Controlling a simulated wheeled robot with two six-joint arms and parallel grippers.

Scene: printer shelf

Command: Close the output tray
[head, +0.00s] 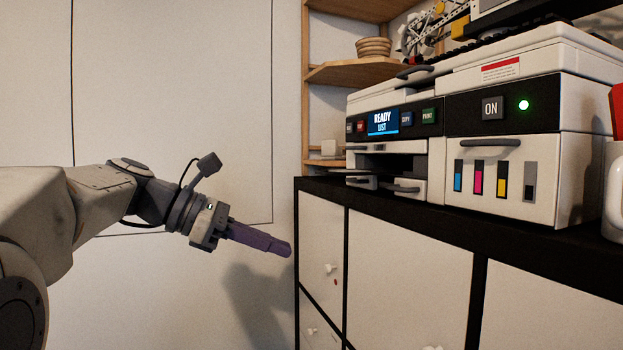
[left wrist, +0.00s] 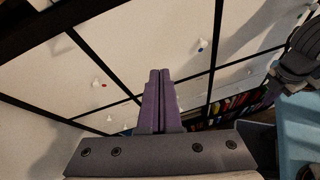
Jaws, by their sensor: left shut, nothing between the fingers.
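The white printer (head: 430,110) stands on the black cabinet top, with a lit "READY LIST" screen. Below its button panel is a dark output slot (head: 392,162). The output tray (head: 362,181) appears as a low light-coloured piece jutting from the front under the slot. How far it sticks out is hard to tell. My left gripper (head: 286,248) is shut and empty, with purple fingers pointing right. It is left of and below the printer, apart from it and the cabinet. In the left wrist view its closed fingers (left wrist: 160,78) are before the cabinet fronts.
A black-framed cabinet (head: 408,255) with white fronts and small knobs fills the lower right. A wooden shelf (head: 358,72) stands behind the printer. A white mug (head: 613,190) is at the right edge. Free space lies between my left gripper and the cabinet.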

